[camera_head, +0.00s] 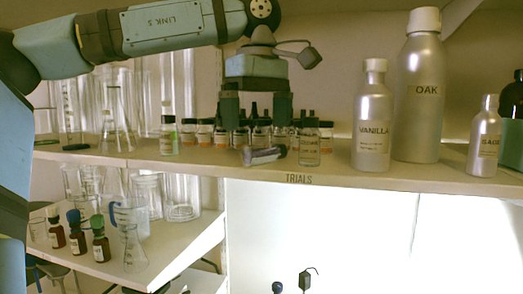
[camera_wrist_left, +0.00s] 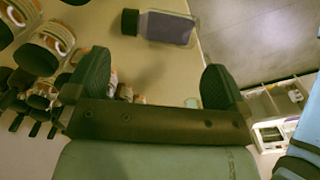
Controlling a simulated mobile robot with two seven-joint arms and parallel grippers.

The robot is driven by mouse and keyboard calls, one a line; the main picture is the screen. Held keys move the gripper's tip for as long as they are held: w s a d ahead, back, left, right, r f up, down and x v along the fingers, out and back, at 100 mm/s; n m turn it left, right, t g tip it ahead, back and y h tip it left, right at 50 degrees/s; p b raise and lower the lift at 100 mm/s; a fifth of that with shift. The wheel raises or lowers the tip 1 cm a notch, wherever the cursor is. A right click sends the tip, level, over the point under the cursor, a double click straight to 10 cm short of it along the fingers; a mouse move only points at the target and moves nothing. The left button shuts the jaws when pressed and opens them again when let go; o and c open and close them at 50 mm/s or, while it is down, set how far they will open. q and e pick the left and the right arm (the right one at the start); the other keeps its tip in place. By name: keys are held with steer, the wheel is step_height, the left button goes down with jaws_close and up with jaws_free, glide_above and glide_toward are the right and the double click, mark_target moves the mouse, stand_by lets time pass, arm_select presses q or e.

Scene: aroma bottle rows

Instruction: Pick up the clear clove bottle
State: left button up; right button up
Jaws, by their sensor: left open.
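Small clear bottles with dark caps stand in rows on the shelf in the head view. One clear bottle (camera_head: 309,147) stands upright at the front right of the group; its label is too small to read surely, so I cannot confirm which is clove. Another small bottle (camera_head: 262,156) lies on its side at the front edge, and it shows in the left wrist view (camera_wrist_left: 168,28) with a black cap and greyish label. My left gripper (camera_head: 256,118) points down over the rows, open, with nothing seen held; its fingers (camera_wrist_left: 152,80) are spread apart, short of the lying bottle. My right gripper is not in view.
A silver VANILLA bottle (camera_head: 373,120), a tall OAK bottle (camera_head: 419,90) and a smaller silver bottle (camera_head: 484,140) stand to the right. A bottle with greenish contents (camera_head: 168,138) and glassware (camera_head: 115,110) stand left. The shelf's front edge (camera_head: 330,180) is close to the lying bottle.

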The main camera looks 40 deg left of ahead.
mark_target(262, 145)
arm_select(q)
steer(key=f+p, duration=0.1)
steer(key=f, duration=0.1)
steer(key=d+f, duration=0.1)
steer(key=f, duration=0.1)
steer(key=shift+p, duration=0.35)
steer(key=shift+w+f, duration=0.15)
steer(key=shift+f, duration=0.3)
steer(key=shift+a+f, duration=0.2)
steer(key=shift+d, duration=0.15)
steer(key=c, duration=0.6)
steer(key=shift+c, duration=0.8)
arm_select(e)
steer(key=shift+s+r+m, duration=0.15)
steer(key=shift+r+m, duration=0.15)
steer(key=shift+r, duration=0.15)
arm_select(q)
steer(key=shift+r, duration=0.15)
